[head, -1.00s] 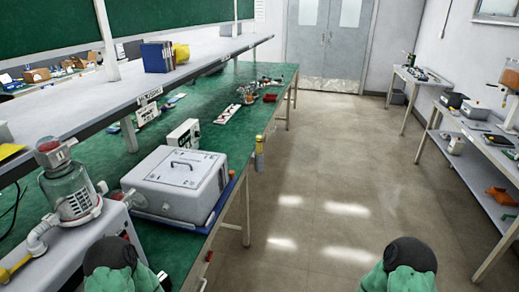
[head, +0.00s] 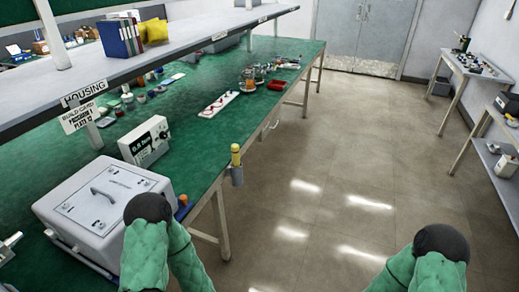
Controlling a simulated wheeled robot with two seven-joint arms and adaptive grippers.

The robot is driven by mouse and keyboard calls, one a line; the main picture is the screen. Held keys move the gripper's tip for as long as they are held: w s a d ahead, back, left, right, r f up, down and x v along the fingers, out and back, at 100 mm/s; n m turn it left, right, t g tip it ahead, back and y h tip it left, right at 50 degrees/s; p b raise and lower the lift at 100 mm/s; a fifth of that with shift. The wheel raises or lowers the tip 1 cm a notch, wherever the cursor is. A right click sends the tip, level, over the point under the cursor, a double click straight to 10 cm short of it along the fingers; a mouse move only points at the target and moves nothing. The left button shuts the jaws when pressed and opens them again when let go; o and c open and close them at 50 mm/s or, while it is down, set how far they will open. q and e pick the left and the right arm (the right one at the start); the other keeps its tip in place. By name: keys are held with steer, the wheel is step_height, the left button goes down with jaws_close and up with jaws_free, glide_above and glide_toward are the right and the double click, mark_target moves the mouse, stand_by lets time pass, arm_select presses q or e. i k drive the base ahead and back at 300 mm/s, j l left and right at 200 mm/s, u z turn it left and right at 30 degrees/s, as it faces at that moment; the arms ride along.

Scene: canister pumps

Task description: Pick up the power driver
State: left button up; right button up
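A yellow upright tool (head: 236,152) stands in a grey holder (head: 237,176) on the right edge of the green bench. It may be the power driver, but it is too small to tell. No other thing in view is clearly a power driver. My two green-sleeved arms with black rounded ends show at the bottom of the head view, left and right. No gripper fingers show, so both grippers are out of view. The left arm overlaps the front corner of a white case.
The white case (head: 103,204) sits on the green bench (head: 190,95) at the left. A meter box (head: 145,141) stands behind it, and a white tray (head: 219,104) lies farther along. An upper shelf (head: 190,38) overhangs the bench. The floor (head: 325,170) to the right is clear.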

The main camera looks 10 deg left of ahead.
mark_target(235, 148)
steer(key=i+l, duration=0.85)
steer(key=i+l+u, duration=0.15)
steer(key=i+l, duration=0.65)
